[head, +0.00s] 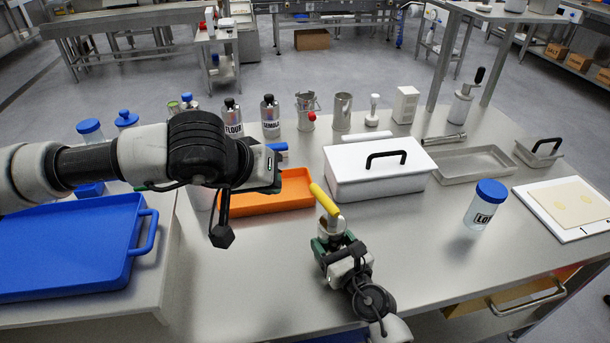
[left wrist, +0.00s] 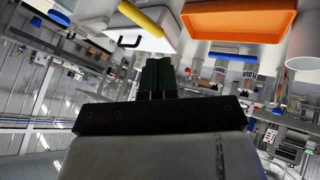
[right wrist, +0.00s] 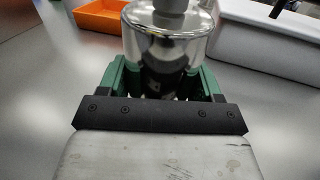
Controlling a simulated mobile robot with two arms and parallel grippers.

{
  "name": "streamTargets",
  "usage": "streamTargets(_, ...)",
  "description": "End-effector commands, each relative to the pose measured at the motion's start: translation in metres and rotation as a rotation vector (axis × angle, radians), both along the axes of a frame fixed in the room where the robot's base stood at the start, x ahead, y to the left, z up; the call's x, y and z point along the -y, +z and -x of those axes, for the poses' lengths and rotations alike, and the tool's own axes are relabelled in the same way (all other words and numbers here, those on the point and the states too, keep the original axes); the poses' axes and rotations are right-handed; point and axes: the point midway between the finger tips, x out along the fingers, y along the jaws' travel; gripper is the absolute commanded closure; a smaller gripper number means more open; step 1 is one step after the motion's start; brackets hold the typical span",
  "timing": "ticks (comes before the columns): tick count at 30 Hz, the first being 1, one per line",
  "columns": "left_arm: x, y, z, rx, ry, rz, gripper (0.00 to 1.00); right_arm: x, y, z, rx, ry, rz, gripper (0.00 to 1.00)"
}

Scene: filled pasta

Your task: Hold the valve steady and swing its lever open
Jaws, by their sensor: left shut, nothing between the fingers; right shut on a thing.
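The valve has a shiny metal body (head: 333,226) and a yellow lever (head: 324,199), which slants up and to the left in the head view. My right gripper (head: 331,243) is shut around the body; in the right wrist view its green fingers (right wrist: 160,78) sit on either side of the shiny cylinder (right wrist: 170,35). My left gripper (left wrist: 157,76) is shut and empty, its dark fingers together. The lever (left wrist: 146,22) also shows in the left wrist view, beyond those fingers and apart from them. The left fingertips are hard to make out in the head view.
An orange tray (head: 268,205) lies behind the valve. A white lidded box (head: 375,185) with a black handle stands right of it. A blue-capped jar (head: 482,211) is farther right. A blue tray (head: 60,255) is at left. Bottles and cans line the back.

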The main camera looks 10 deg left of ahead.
Motion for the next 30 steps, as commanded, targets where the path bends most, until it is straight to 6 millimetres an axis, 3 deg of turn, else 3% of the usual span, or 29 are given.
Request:
streamTargets(8,-0.003,-0.023,0.007,-0.430,0.518,0.606,1.00,0.000,0.000,0.000,0.000,-0.001,0.000,0.65)
streamTargets(18,-0.032,-0.039,0.007,-0.982,1.131,1.209,1.00,0.000,0.000,0.000,0.000,-0.001,0.000,0.65)
streamTargets(24,-0.047,-0.043,0.007,-1.180,1.333,1.392,1.00,0.000,0.000,0.000,0.000,-0.001,0.000,0.65)
streamTargets(30,-0.045,-0.047,0.003,-1.239,1.386,1.445,1.00,0.000,0.000,0.000,0.000,0.000,0.000,0.65)
